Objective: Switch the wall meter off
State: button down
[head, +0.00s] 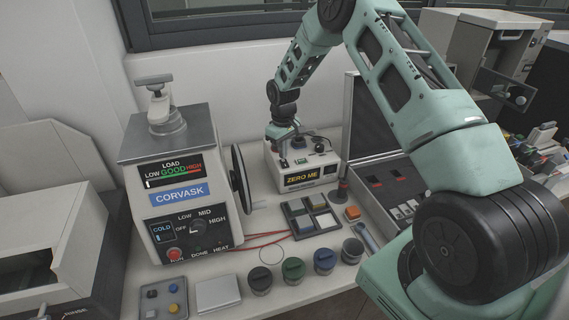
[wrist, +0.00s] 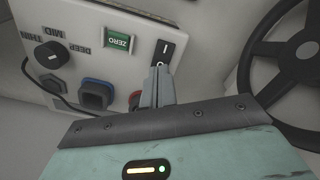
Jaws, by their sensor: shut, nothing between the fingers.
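The meter is a pale box (head: 297,180) against the wall with a yellow "ZERO ME" display in the head view. In the wrist view its panel (wrist: 120,72) carries a black rocker switch (wrist: 164,50), marked I and O. My gripper (wrist: 160,72) is shut and empty, its fingertips at the lower, O end of the switch and partly hiding it. I cannot tell whether they touch, or which way the rocker is tipped. In the head view my gripper (head: 283,132) is over the back left of the box.
On the panel are a green ZERO button (wrist: 117,43), a black knob (wrist: 51,55) and a blue-rimmed socket (wrist: 96,95). A black handwheel (wrist: 285,70) is close on the right. In the head view the CORVASK press (head: 180,190) stands left; a sectioned tray (head: 310,214) lies in front.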

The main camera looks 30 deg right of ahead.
aim_at(283, 161)
jog(key=shift+f+b, duration=0.55)
jog(key=shift+f, duration=0.3)
dwell(0.3)
jog(key=shift+r+p, duration=2.05)
jog(key=shift+r, duration=1.5)
